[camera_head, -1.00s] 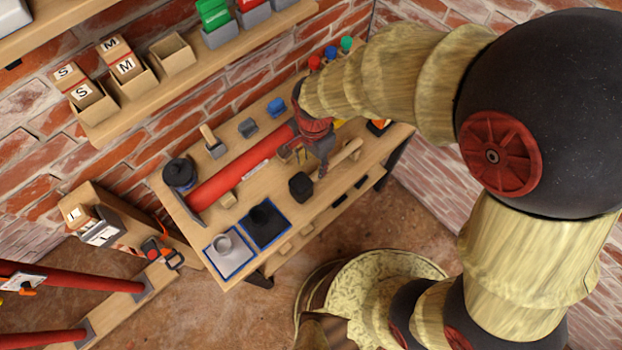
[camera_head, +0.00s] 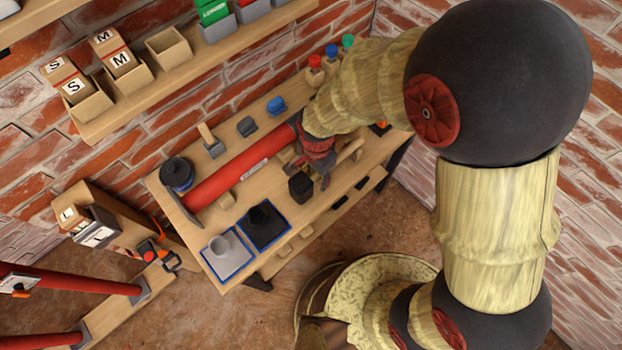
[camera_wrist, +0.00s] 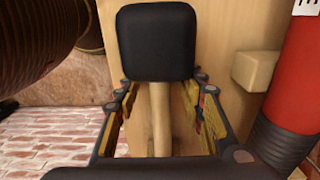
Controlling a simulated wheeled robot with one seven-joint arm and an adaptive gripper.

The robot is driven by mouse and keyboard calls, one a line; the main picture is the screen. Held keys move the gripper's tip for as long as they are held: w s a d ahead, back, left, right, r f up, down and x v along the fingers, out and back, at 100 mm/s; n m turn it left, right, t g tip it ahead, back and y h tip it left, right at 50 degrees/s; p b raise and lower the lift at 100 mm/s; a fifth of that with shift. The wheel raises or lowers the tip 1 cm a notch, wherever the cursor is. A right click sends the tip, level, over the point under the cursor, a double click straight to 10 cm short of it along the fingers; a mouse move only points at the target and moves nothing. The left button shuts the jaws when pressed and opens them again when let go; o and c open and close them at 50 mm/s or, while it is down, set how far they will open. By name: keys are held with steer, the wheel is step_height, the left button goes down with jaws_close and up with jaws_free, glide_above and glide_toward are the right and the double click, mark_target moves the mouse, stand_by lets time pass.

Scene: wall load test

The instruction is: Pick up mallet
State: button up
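The mallet has a black block head (camera_head: 300,187) and a light wooden handle; it lies on the wooden workbench (camera_head: 222,262). In the wrist view, the mallet head (camera_wrist: 157,42) is at the top centre, just beyond my fingertips. Its handle (camera_wrist: 160,118) runs down between my fingers. My gripper (camera_wrist: 164,92) is open, with one finger on each side of the handle and a visible gap on both sides. In the head view, my gripper (camera_head: 322,176) is over the bench beside the mallet head and hides much of the handle.
A long red cylinder (camera_head: 235,170) lies behind the mallet, close to my gripper's right in the wrist view. A small wooden block (camera_wrist: 256,70) stands between them. Two blue-edged trays (camera_head: 229,270) are at the bench's front left. A shelf with boxes (camera_head: 168,50) hangs above.

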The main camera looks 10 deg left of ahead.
steer(key=shift+c, duration=1.1)
steer(key=c, duration=0.7)
jaws_close()
